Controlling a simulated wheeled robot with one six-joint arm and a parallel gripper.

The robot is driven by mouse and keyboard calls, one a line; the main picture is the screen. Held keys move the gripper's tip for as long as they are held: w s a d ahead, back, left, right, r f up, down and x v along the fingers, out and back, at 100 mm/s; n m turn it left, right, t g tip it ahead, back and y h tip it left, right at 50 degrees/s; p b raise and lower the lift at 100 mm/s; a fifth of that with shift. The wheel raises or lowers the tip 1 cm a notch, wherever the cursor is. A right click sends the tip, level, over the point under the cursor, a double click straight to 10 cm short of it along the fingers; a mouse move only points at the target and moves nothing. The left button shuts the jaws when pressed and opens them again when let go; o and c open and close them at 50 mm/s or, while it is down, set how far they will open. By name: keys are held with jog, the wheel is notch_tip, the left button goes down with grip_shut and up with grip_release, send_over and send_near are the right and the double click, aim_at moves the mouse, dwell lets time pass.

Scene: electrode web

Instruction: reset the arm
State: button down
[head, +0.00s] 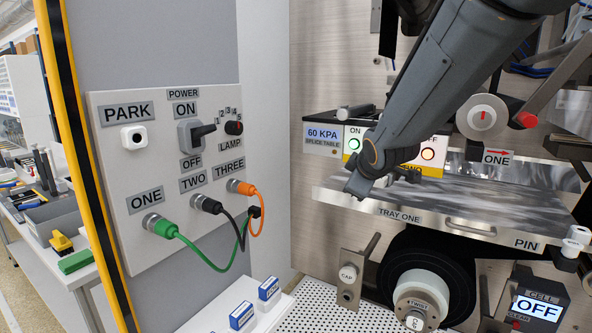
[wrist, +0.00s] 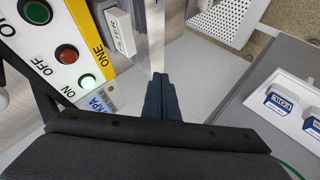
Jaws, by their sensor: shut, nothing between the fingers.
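My arm reaches down from the upper right in the head view. My gripper (head: 357,187) hangs in front of the splice table's label side, above the left end of tray one (head: 335,203). In the wrist view my gripper (wrist: 160,78) has its dark fingers together, with nothing between them. The fingers point toward a pale upright edge and a grey surface. I cannot tell whether they touch anything. The splice table's button panel (wrist: 70,50) lies to their left in the wrist view.
The panel (head: 115,180) at left has a power lever (head: 192,135) and green, black and orange cables plugged in. A black roll (head: 455,280) sits below the tray. Small blue-and-white boxes (head: 242,315) stand at the bottom. A screen (head: 538,308) reads OFF.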

jog(key=s+f+m+g, duration=0.4)
jog(key=s+f, duration=0.5)
jog(key=s, duration=0.5)
jog(key=s+f+m+g, duration=0.5)
jog(key=s+f+m, duration=0.2)
jog(key=s, duration=0.7)
notch_tip(320, 180, down, 2)
jog(key=shift+a+f, duration=0.15)
jog(key=shift+a, duration=0.3)
jog(key=shift+w, duration=0.1)
dwell(0.5)
